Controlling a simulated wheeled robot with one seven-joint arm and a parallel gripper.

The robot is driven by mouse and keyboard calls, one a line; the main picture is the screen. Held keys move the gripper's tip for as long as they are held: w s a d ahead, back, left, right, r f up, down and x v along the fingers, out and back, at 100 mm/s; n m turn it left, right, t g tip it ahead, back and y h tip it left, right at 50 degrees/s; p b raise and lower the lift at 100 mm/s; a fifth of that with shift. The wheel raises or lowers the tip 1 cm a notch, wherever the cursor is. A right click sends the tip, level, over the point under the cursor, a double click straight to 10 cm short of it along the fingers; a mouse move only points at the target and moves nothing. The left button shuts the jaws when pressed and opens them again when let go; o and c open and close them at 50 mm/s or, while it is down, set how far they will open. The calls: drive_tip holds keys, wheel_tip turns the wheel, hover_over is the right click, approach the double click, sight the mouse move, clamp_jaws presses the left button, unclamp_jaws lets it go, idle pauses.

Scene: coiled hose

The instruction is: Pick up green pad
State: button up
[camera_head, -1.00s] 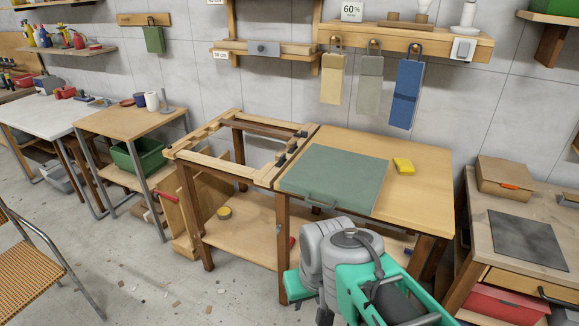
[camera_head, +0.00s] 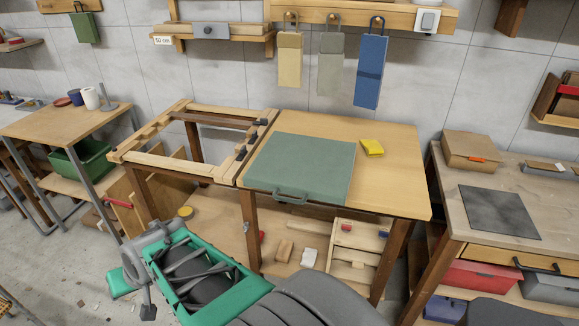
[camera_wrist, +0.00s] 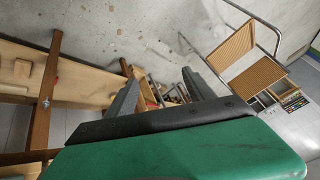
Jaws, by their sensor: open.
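The green pad (camera_head: 300,168) is a flat grey-green slab with a grey handle (camera_head: 291,197) on its front edge. It lies flat on the left part of the wooden bench top (camera_head: 398,190) in the head view. My gripper (camera_wrist: 158,88) shows in the wrist view with its two grey fingers apart and nothing between them. It points at the floor and a chair, away from the pad. In the head view my arm is low at the front, below and left of the pad, and the fingers are not clear there. The pad is not seen in the wrist view.
A yellow block (camera_head: 372,148) lies by the pad's back right corner. An open wooden frame (camera_head: 160,162) adjoins the bench on the left. Yellow, grey and blue (camera_head: 371,72) pieces hang behind. A side table (camera_head: 480,178) stands right. The bench's right part is clear.

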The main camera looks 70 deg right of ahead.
drive_tip(key=w+d+f+m+t+h, duration=0.1)
drive_tip(key=w+d+f+m+t, duration=0.1)
drive_tip(key=d+m, duration=0.35)
drive_tip(key=m+h+b, duration=0.4)
drive_tip(key=m+h, duration=1.1)
drive_tip(key=m, duration=0.4)
approach(267, 187)
drive_tip(key=p+x, duration=0.3)
drive_tip(key=x, duration=0.5)
drive_tip(key=shift+w+d, duration=0.1)
drive_tip(key=shift+d, duration=0.15)
drive_tip(key=shift+c, duration=0.5)
clamp_jaws()
